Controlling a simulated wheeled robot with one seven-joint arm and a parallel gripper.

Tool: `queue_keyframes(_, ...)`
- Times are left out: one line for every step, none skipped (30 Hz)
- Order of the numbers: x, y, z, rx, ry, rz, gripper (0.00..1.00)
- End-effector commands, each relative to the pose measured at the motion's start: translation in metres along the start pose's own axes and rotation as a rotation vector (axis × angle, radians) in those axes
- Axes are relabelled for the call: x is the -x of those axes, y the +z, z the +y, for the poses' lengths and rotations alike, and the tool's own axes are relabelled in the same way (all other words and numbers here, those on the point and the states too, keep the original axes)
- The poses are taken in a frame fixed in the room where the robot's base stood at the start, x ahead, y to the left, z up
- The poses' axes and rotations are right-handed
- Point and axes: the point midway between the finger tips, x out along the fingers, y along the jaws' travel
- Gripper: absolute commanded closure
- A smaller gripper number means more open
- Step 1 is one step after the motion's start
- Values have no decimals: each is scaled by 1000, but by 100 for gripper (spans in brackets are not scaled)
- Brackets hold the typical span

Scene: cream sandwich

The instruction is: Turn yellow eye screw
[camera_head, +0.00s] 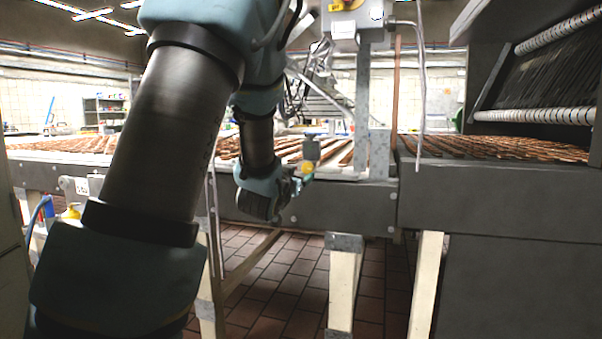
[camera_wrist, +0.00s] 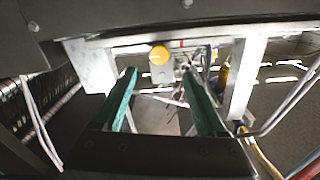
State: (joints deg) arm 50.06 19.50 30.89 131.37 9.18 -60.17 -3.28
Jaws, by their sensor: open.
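A small yellow eye screw (camera_head: 307,168) sits on a grey metal block at the conveyor's side rail. In the wrist view it is a round yellow head (camera_wrist: 159,55) against a light metal plate; its eye is not clear. My gripper (camera_head: 299,181) is beside the screw at the rail, just below and to its left in the head view. In the wrist view the green fingers of my gripper (camera_wrist: 160,74) are spread apart and empty.
The dark side rail (camera_head: 335,205) runs behind my gripper, with rows of brown biscuits (camera_head: 490,148) on the conveyor above. A metal post (camera_head: 375,95) carries a grey box (camera_head: 343,27) with a yellow knob. A pale leg (camera_head: 345,285) stands below the rail.

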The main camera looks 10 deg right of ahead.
Motion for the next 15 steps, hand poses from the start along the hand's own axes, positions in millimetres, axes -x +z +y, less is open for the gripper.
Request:
queue_keyframes(-9,0,0,-2,1,-1,26)
queue_keyframes(-15,0,0,-2,0,0,26)
queue_keyframes(-23,0,0,-2,0,-2,26)
queue_keyframes(-28,0,0,-3,0,-2,26)
queue_keyframes(-34,0,0,-3,0,-2,26)
queue_keyframes(-42,0,0,-2,0,-2,26)
queue_keyframes(-48,0,0,-2,0,-2,26)
queue_keyframes(-53,0,0,-2,0,-3,26)
queue_keyframes(-59,0,-1,-2,-1,-3,26)
queue_keyframes(-64,1,0,-2,0,-3,26)
queue_keyframes(-68,0,-1,-1,-1,-2,26)
queue_keyframes(-73,0,-1,-1,-1,-2,26)
queue_keyframes(-76,1,-1,-1,-1,-3,26)
queue_keyframes(-79,1,-1,-1,-1,-3,26)
queue_keyframes(-83,0,-1,-1,-1,-3,26)
